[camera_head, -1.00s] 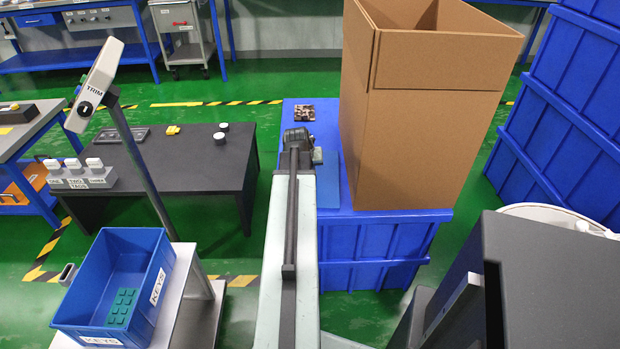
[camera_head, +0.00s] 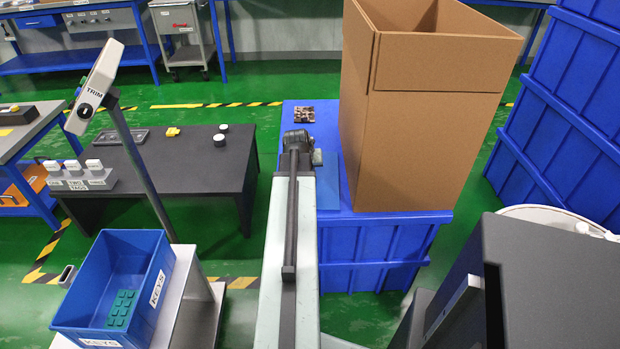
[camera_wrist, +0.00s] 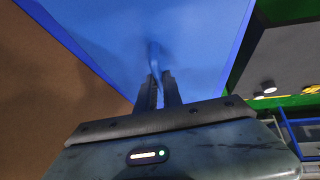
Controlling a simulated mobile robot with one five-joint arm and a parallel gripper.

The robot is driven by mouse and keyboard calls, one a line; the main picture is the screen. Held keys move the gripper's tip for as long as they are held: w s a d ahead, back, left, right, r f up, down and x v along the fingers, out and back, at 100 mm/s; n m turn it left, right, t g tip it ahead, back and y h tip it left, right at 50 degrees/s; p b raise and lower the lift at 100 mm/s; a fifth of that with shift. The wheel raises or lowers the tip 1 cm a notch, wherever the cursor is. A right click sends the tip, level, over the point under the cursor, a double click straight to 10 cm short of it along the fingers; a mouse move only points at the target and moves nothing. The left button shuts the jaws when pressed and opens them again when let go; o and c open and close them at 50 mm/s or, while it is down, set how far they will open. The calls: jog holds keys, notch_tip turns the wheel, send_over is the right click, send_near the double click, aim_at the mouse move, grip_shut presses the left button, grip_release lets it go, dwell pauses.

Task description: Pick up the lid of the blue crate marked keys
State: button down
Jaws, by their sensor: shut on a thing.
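The blue crate marked KEYS (camera_head: 150,318) stands open at the lower left of the head view, with green blocks (camera_head: 122,308) inside. A flat blue panel, seemingly the lid (camera_head: 328,187), shows beside my arm's far end, over the large blue container. In the wrist view, my gripper (camera_wrist: 159,82) is shut on an upright blue grip (camera_wrist: 154,58), seemingly the lid's handle, against a broad blue surface. My arm hides the fingers in the head view. I cannot tell whether the lid rests on the container or is just above it.
A tall open cardboard box (camera_head: 430,130) stands on the blue container (camera_head: 375,255), close right of my arm's end. A dark table (camera_head: 190,165) is on the left, with a TRIM post (camera_head: 135,150) before it. Large blue containers (camera_head: 570,125) stand at the right.

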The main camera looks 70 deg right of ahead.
notch_tip(320, 180, up, 10)
jog(key=p, duration=1)
